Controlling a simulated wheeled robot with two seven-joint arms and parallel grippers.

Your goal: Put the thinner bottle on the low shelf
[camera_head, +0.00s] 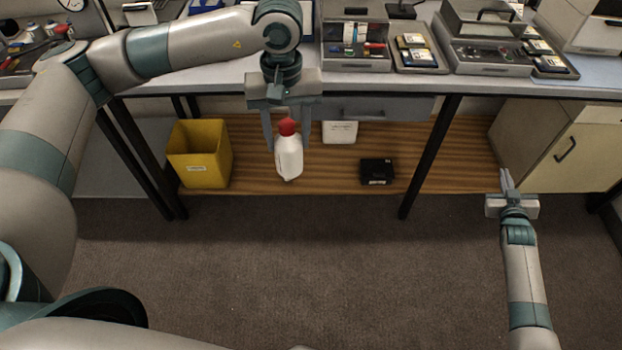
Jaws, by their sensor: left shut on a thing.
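A white bottle (289,160) with a red cap hangs in my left gripper (286,145). The gripper points down, with one finger on each side of the cap and upper bottle. The bottle is slightly tilted and shows in front of the low wooden shelf (448,160); whether its base touches the shelf I cannot tell. My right gripper (507,180) is empty at the right, in front of the cabinet, with its fingers together. I cannot clearly make out a second bottle to compare.
On the low shelf are a yellow bin (200,155), a white box (340,132) and a black box (377,171). Dark table legs (430,158) frame the shelf. The worktop above holds trays and devices. A cabinet (562,150) stands at the right. Shelf space right of the black box is clear.

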